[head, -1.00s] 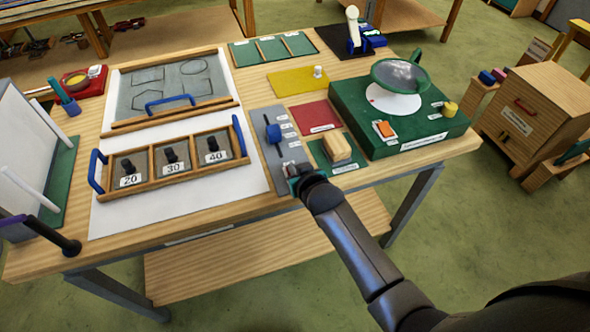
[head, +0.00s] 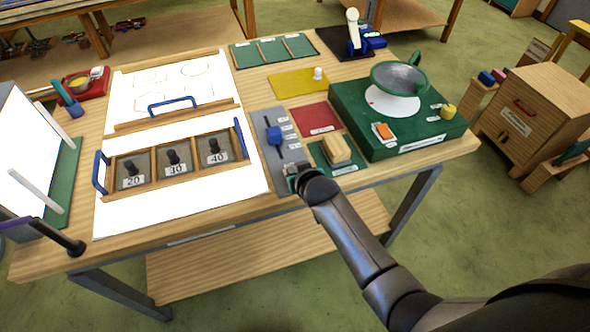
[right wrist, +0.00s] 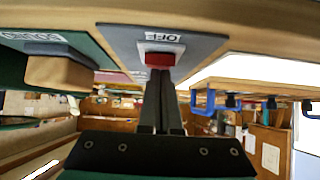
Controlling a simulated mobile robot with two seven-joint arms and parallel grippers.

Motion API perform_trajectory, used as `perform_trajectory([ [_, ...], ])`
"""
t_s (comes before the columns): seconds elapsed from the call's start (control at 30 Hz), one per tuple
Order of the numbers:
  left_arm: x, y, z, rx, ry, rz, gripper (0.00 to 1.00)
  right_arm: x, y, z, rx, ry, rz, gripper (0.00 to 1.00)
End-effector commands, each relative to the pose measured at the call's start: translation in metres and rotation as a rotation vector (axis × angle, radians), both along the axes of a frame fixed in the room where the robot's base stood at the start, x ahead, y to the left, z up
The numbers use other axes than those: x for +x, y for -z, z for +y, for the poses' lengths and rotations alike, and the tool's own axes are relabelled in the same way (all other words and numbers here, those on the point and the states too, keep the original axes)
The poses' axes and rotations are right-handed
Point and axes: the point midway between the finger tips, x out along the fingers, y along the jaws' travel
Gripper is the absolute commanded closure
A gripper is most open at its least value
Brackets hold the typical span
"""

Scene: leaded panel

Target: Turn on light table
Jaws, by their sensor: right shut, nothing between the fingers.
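The light table's white surface (head: 235,192) glows bright around the framed tray and the drawing panel. The grey control strip (head: 268,155) to its right carries a blue slider knob (head: 275,136) and small labels. My right gripper (head: 292,170) is over the strip's near end, hiding most of what is there. In the right wrist view, a red switch (right wrist: 160,59) in a white surround sits beside an OFF label (right wrist: 162,37). My shut, empty right fingers (right wrist: 160,76) reach up to the switch; whether they touch it I cannot tell.
A tray with weights marked 20, 30 and 40 (head: 172,188) lies on the lit surface. A wooden block (head: 337,150) on a green mat is close right of my gripper. A green box (head: 400,142) with an orange switch stands beyond. An upright white panel (head: 30,150) is at left.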

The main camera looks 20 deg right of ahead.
Motion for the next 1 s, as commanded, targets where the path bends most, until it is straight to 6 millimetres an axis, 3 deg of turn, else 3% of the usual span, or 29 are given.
perform_trajectory([
  [0.23, 0.0, 0.0, 0.0, 0.0, 0.0, 0.0, 0.5, 0.011, -0.005, 0.001, 0.0, 0.0, -0.002, 1.0],
  [0.63, 0.0, -0.002, 0.0, 0.0, 0.0, 0.0, 0.5, 0.012, -0.007, 0.0, 0.0, 0.0, -0.003, 1.0],
  [1.0, 0.0, -0.038, 0.0, 0.0, 0.0, 0.0, 0.5, 0.019, -0.043, -0.004, 0.0, 0.001, -0.002, 1.0],
])
